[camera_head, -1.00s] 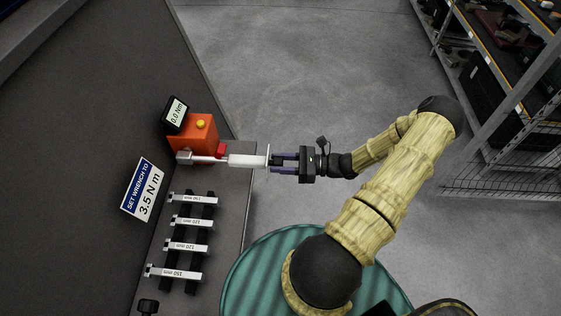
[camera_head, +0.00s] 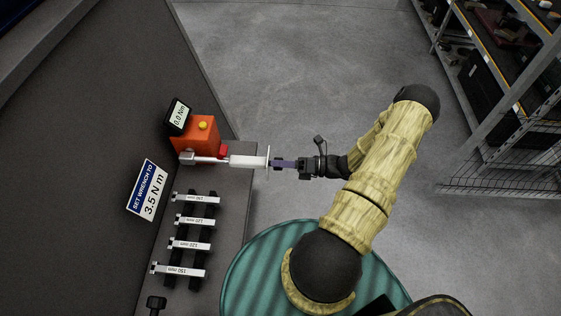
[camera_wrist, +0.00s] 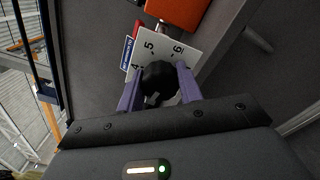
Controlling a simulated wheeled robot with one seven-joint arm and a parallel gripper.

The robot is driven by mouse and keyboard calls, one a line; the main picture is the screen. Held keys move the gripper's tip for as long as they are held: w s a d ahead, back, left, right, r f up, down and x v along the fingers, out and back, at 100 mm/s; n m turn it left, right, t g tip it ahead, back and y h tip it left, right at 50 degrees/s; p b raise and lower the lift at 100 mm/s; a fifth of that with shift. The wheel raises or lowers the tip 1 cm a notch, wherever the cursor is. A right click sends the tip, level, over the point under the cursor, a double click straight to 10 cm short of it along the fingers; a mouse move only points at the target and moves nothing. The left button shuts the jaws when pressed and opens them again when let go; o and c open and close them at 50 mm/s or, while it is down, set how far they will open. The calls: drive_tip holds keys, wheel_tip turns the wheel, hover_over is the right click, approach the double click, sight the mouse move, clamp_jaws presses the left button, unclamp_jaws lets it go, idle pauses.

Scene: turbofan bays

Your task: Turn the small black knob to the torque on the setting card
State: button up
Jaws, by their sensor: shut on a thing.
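The setting card (camera_head: 148,190) stands on the bench and reads "SET WRENCH TO 3.5 N m". A torque wrench (camera_head: 243,161) with a pale handle lies level, its head at the orange tester (camera_head: 194,137), whose display (camera_head: 178,117) reads 0.0 Nm. The small black knob (camera_wrist: 158,80) shows in the wrist view in front of a white scale plate (camera_wrist: 172,48) with 4, 5 and 6 visible. My gripper (camera_head: 276,163) is at the handle's end, its purple fingers shut on the knob. The knob's pointer mark cannot be made out.
A rack (camera_head: 190,290) holds several labelled extension bars (camera_head: 192,221) below the wrench. A yellow button (camera_head: 203,125) tops the tester. A wire-mesh shelf (camera_head: 500,150) stands at the far right. Open floor lies between bench and shelf.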

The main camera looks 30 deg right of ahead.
drive_tip(key=m, duration=0.6)
drive_tip(key=shift+m+p, duration=0.3)
drive_tip(key=shift+m, duration=0.1)
drive_tip(key=shift+f, duration=0.1)
drive_tip(key=o, duration=1)
drive_tip(key=shift+d, duration=0.1)
drive_tip(key=b+v, duration=0.5)
drive_tip(key=v, duration=1.2)
drive_tip(key=shift+s, duration=0.25)
